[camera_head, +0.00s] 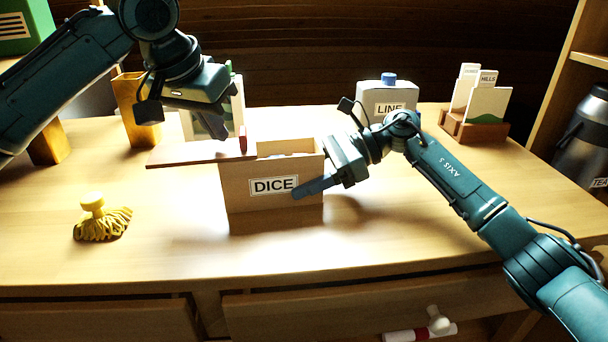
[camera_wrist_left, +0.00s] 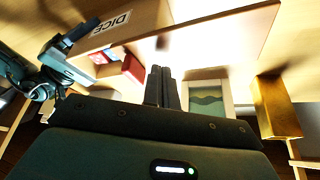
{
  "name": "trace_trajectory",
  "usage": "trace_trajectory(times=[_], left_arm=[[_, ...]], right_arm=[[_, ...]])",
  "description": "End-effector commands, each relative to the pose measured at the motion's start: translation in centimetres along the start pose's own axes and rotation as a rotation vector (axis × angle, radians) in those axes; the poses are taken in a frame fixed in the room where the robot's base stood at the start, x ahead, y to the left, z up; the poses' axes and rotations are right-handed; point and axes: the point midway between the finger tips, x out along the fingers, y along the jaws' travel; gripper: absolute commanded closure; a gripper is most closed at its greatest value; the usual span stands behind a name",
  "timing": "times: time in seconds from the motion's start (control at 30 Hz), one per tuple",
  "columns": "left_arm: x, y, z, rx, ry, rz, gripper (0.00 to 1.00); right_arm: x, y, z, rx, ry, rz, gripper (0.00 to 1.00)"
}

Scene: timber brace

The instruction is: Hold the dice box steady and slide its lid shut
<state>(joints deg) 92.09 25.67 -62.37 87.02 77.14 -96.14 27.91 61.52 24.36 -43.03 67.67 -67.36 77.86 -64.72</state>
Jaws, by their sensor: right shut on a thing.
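The wooden dice box (camera_head: 240,194) stands on the table with its "DICE" label facing me. Its reddish-brown lid (camera_head: 192,153) juts out to the left, leaving the right part of the box open. A red upright piece (camera_head: 243,140) stands at the lid's right end; it also shows in the left wrist view (camera_wrist_left: 132,68). My right gripper (camera_head: 308,188) is shut on the box at its right end, one finger across the front. My left gripper (camera_head: 217,126) hangs above and behind the lid; in the left wrist view its fingers (camera_wrist_left: 161,74) are together, with nothing seen between them.
A yellow brush-like thing (camera_head: 100,222) lies at the front left. A wooden holder (camera_head: 137,112) and a picture frame (camera_head: 238,100) stand behind the lid. A "LINE" container (camera_head: 388,96), a card holder (camera_head: 474,127) and a dark flask (camera_head: 585,135) are at the right. The table front is mostly clear.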

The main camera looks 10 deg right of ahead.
Motion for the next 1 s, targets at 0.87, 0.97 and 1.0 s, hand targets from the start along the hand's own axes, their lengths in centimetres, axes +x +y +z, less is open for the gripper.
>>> trace_trajectory(times=[0.87,0.97,1.0], left_arm=[[0.54,0.0,0.27,0.0,0.0,0.0,1.0],[0.55,0.06,0.23,0.0,0.0,0.0,1.0],[0.57,0.13,0.19,0.0,0.0,0.0,1.0]], right_arm=[[-0.04,-0.01,0.13,-0.001,-0.002,-0.001,0.71],[-0.04,-0.01,0.13,-0.001,-0.002,-0.001,0.71],[-0.04,-0.01,0.13,-0.001,-0.002,-0.001,0.71]])
